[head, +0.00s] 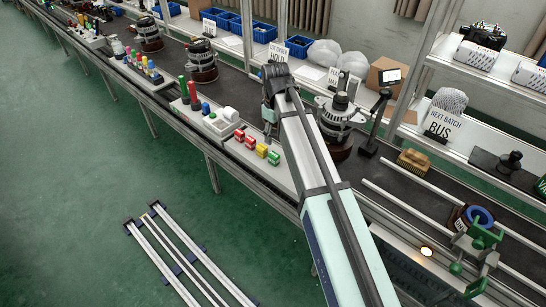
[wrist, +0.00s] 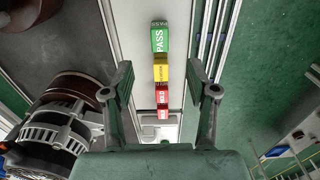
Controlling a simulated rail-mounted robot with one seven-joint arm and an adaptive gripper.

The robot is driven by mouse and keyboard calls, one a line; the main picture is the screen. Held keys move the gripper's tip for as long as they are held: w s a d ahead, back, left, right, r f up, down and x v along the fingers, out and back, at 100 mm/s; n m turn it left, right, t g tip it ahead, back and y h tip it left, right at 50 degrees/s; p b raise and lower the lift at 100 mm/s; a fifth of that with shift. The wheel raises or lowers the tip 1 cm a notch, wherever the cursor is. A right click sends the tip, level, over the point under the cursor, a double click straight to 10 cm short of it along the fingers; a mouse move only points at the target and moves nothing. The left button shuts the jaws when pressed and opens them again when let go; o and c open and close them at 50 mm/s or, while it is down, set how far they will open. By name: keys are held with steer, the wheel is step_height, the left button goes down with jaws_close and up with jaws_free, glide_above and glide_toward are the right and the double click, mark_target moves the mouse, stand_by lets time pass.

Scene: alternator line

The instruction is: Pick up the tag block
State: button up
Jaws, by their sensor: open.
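Tag blocks stand in a row on a pale strip along the front edge of the line. In the wrist view they are a green block marked PASS (wrist: 159,38), a yellow block (wrist: 161,72), a red block (wrist: 162,96) and another red block (wrist: 163,113) beyond. In the head view the green block (head: 273,158) is nearest my arm, then the yellow block (head: 262,150) and the red blocks (head: 250,142). My gripper (wrist: 161,72) is open above the row, its fingers on either side with nothing between them gripped. In the head view my arm mostly hides the gripper.
A white fixture with a green button (head: 222,122) lies beyond the blocks. A dark stand (head: 378,120) rises behind.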

mark_target(274, 155)
step_height(274, 155, down, 7)
steer(key=shift+f+p, duration=0.1)
steer(key=shift+p, duration=0.65)
steer(key=shift+w+a+f+p, duration=0.1)
steer(key=shift+f+p, duration=0.4)
steer(key=shift+f, duration=0.8)
steer(key=shift+w+a+f+p, duration=0.1)
steer(key=shift+f+p, duration=0.4)
steer(key=shift+f, duration=0.8)
jaws_close()
